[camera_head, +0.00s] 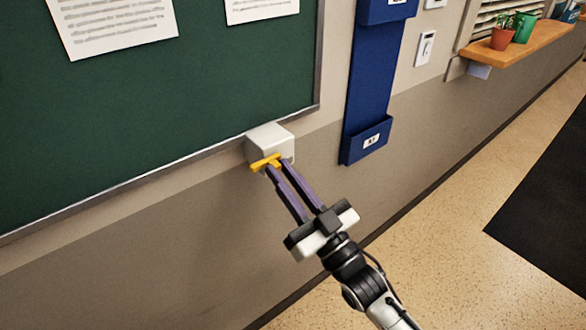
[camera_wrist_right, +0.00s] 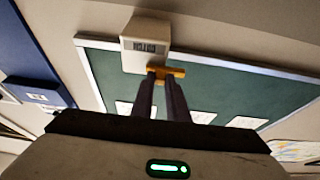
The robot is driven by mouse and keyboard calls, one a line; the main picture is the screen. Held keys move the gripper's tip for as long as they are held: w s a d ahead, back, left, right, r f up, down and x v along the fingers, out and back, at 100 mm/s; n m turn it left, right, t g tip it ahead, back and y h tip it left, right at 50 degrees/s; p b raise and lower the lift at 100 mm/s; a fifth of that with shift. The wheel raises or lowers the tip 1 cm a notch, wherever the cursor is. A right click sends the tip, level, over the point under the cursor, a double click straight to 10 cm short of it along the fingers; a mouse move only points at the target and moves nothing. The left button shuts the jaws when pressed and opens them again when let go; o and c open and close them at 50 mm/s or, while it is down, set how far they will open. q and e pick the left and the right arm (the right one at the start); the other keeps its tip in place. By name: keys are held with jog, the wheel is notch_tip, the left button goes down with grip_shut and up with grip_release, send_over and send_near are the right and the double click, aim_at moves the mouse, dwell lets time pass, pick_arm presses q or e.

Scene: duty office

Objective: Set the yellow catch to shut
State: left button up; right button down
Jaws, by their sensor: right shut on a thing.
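The yellow catch (camera_head: 264,162) is a small bar on the front of a white box (camera_head: 270,139) on the wall, at the lower right corner of the green board. In the head view the bar lies nearly level, tilted slightly. My right gripper (camera_head: 278,168) reaches up to it from below right, its purple fingers shut on the catch. In the right wrist view the fingertips (camera_wrist_right: 160,77) meet at the catch (camera_wrist_right: 171,71), just beside the white box (camera_wrist_right: 146,44), which has a dark label. The fingertips hide part of the catch. My left gripper is not in view.
The green board (camera_head: 200,80) with papers fills the upper left. A blue wall holder (camera_head: 368,85) hangs to the right of the box. A wooden shelf (camera_head: 525,47) with plant pots is farther right. The floor (camera_head: 440,200) is clear, with a dark mat (camera_head: 545,190).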

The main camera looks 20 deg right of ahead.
jog(key=c, duration=1.7)
grip_release()
jog(key=shift+s+a, duration=0.15)
jog(key=shift+a, duration=0.15)
jog(key=shift+d, duration=0.1)
jog(key=b+v, duration=0.1)
jog(key=v, duration=0.9)
jog(key=shift+s, duration=0.15)
